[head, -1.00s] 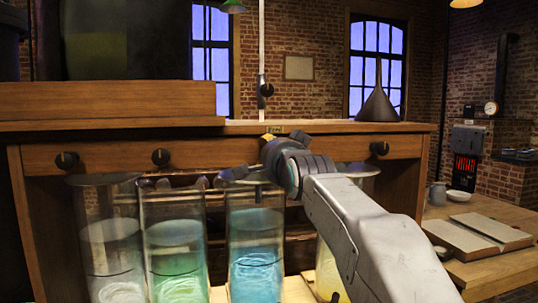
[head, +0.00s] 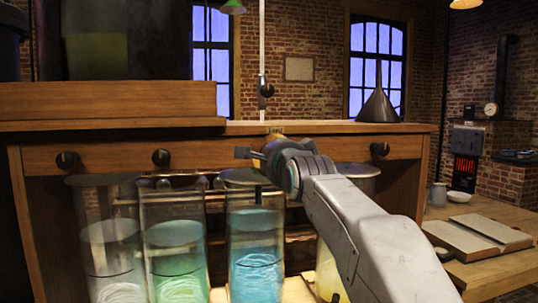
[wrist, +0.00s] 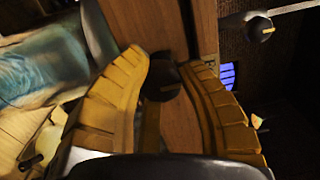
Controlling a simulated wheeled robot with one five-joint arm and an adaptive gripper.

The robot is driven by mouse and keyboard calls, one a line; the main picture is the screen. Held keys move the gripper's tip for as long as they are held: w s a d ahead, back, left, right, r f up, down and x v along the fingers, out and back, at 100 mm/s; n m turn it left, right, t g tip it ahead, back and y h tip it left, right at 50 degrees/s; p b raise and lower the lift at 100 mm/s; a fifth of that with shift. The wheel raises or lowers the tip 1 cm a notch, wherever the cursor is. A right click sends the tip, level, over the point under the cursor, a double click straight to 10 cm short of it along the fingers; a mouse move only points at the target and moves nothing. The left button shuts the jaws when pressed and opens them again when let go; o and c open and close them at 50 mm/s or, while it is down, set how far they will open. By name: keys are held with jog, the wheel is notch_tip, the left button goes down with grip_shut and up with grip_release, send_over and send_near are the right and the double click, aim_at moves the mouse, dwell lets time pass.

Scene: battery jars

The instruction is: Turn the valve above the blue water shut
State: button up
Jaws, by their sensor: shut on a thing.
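The blue water (head: 256,272) stands in a clear glass jar (head: 240,222) in the middle of the row. The valve above it is hidden behind my gripper (head: 256,156) in the head view. In the wrist view the valve's dark round knob (wrist: 162,82) sits between the two yellow padded fingers of my gripper (wrist: 164,66), against the wooden rail. The fingers are shut on the knob, one on each side. How far the valve is turned cannot be seen.
Similar dark knobs sit on the wooden rail at left (head: 67,160), left of centre (head: 161,157) and right (head: 379,148). Glass jars with green water (head: 178,265), pale water (head: 112,262) and yellow water (head: 328,270) stand close by. A dark funnel (head: 377,106) stands on the ledge.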

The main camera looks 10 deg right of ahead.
jog(key=shift+s+d+r, duration=0.1)
jog(key=shift+d+r, duration=0.05)
jog(key=shift+r, duration=0.1)
jog(key=o, duration=0.7)
jog(key=shift+o, duration=0.9)
jog(key=shift+d, duration=0.15)
jog(key=o, duration=0.3)
jog(key=shift+f, duration=0.2)
jog(key=s, duration=1.2)
